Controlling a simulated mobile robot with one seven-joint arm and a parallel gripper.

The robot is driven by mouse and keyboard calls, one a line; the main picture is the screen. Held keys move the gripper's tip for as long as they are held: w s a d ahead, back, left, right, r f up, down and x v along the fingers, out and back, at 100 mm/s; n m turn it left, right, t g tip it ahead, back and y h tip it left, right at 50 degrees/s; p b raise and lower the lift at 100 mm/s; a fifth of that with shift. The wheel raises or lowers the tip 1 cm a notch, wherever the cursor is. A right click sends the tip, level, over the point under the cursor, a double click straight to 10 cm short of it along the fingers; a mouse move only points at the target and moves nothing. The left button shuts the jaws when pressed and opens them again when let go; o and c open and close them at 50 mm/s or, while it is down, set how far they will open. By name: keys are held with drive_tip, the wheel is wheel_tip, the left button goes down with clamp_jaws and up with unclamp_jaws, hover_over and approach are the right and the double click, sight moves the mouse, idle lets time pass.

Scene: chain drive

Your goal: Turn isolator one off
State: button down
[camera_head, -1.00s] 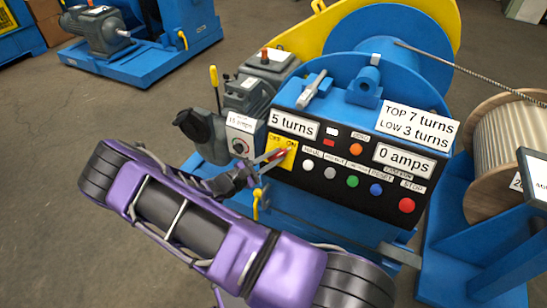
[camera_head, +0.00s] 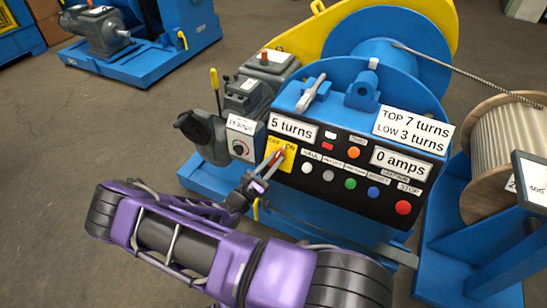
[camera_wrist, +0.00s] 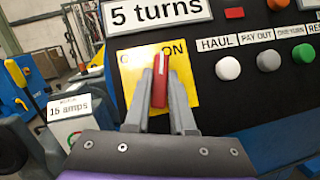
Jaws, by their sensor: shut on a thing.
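The isolator is a red handle with a white stripe (camera_wrist: 160,80) on a yellow plate (camera_wrist: 205,82) marked OFF at left and ON at right. In the wrist view the handle stands nearly upright, its tip between the two words and hiding part of OFF. My gripper (camera_wrist: 161,98) is shut on the handle, one grey finger on each side. In the head view my gripper (camera_head: 268,170) reaches up to the yellow plate (camera_head: 288,153) from below left. I cannot read a number on the isolator.
The black panel right of the plate carries several coloured buttons, including a red STOP button (camera_head: 403,208). A wooden reel (camera_head: 506,145) is at the right.

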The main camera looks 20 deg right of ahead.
drive_tip(key=n+t+y+p, duration=0.1)
drive_tip(key=n, duration=0.2)
drive_tip(key=n+t+y+p, duration=0.1)
drive_tip(key=n+t+p, duration=0.1)
drive_tip(key=shift+s+r+n, duration=0.15)
drive_tip(key=shift+r+n, duration=0.05)
drive_tip(key=shift+n, duration=0.2)
drive_tip(key=n+t+y+p, duration=0.1)
drive_tip(key=n, duration=0.1)
drive_tip(key=n+t+y+p, duration=0.1)
drive_tip(key=n+p, duration=0.1)
drive_tip(key=n, duration=0.1)
drive_tip(key=shift+d+y, duration=0.1)
drive_tip(key=shift+y, duration=0.3)
drive_tip(key=n+y+p, duration=0.1)
drive_tip(key=n+y, duration=0.1)
drive_tip(key=n, duration=0.1)
drive_tip(key=n+t+y+p, duration=0.1)
drive_tip(key=n+y, duration=0.1)
drive_tip(key=n, duration=0.1)
drive_tip(key=shift+s+f, duration=0.1)
drive_tip(key=shift+f, duration=0.1)
drive_tip(key=shift+n, duration=0.5)
drive_tip(key=c, duration=0.8)
unclamp_jaws()
drive_tip(key=shift+o, duration=0.2)
